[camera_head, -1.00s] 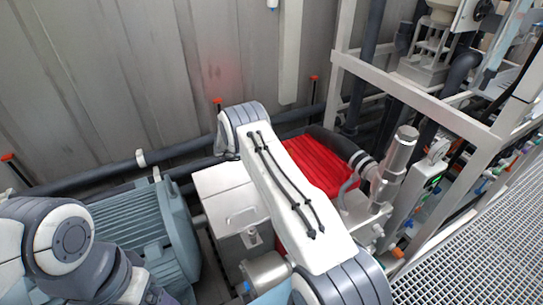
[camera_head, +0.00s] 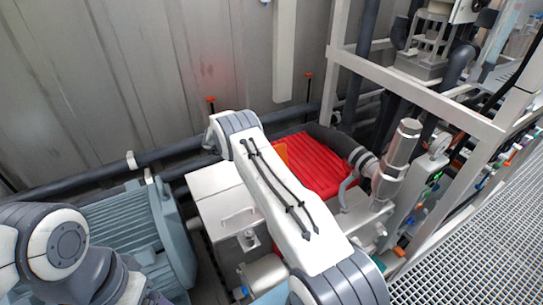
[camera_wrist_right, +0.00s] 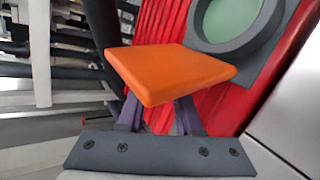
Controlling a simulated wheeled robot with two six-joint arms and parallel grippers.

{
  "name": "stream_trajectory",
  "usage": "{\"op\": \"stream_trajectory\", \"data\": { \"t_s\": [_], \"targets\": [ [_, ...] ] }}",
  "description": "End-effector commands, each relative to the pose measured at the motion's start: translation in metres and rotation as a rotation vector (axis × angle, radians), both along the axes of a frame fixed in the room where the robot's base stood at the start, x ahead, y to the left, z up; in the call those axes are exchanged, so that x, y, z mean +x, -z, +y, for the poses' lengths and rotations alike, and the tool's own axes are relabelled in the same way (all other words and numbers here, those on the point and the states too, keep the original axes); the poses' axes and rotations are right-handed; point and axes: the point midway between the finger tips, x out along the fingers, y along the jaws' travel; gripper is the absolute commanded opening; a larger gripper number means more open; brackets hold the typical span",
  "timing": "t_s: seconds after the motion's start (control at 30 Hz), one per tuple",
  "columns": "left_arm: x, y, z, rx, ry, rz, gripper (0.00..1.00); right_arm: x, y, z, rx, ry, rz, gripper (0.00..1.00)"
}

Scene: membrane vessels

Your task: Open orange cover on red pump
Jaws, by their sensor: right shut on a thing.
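The red pump (camera_head: 318,165) is a ribbed red body behind my right arm. In the right wrist view its red surface (camera_wrist_right: 155,22) fills the back. The orange cover (camera_wrist_right: 168,68) is a flat square plate there, in front of the red surface. My right gripper (camera_wrist_right: 160,106) is shut on it, with its purple-grey fingers partly hidden below the plate. A dark grey ring (camera_wrist_right: 252,46) around a pale green disc lies on the red body, uncovered, right of the plate. In the head view only an orange sliver (camera_head: 281,152) shows beside my arm. My left gripper is out of view.
A blue-grey ribbed motor (camera_head: 125,235) and a light grey box (camera_head: 222,205) stand left of the pump. A metal cylinder (camera_head: 398,155) and a white frame (camera_head: 425,95) stand to its right. A corrugated wall (camera_head: 170,80) closes the back.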

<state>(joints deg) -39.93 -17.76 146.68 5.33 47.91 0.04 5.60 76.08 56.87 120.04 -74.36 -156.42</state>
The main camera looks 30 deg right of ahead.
Motion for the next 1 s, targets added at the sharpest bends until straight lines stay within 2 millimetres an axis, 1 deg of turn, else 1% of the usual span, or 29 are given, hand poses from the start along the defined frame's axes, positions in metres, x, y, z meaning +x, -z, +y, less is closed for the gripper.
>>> {"op": "stream_trajectory", "data": {
  "t_s": [0.03, 0.07, 0.1, 0.13, 0.43, 0.57, 0.67, 0.8, 1.0],
  "targets": [
    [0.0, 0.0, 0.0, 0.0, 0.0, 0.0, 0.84, -0.001, 0.0, -0.002, -0.003, 0.003, 0.002, 0.0],
    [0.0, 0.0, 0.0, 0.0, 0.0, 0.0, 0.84, -0.001, 0.0, -0.002, -0.002, 0.003, 0.002, 0.41],
    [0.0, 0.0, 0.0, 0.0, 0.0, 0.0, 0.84, -0.001, 0.0, -0.002, -0.002, 0.003, 0.002, 0.57],
    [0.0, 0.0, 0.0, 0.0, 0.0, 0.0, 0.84, -0.001, 0.0, -0.002, -0.002, 0.003, 0.002, 0.64],
    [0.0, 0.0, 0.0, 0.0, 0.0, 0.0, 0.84, 0.0, 0.0, 0.0, 0.0, 0.001, 0.0, 0.64],
    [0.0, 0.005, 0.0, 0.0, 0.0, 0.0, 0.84, 0.002, -0.004, 0.007, -0.001, -0.001, -0.002, 0.64],
    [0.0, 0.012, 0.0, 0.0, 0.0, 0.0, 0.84, 0.006, -0.011, 0.02, -0.001, -0.001, -0.003, 0.64],
    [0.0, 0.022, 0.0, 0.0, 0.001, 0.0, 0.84, 0.012, -0.026, 0.044, 0.0, 0.0, -0.004, 0.64],
    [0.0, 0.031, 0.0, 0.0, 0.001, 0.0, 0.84, 0.019, -0.045, 0.071, -0.001, 0.001, -0.002, 0.64]
  ]
}}
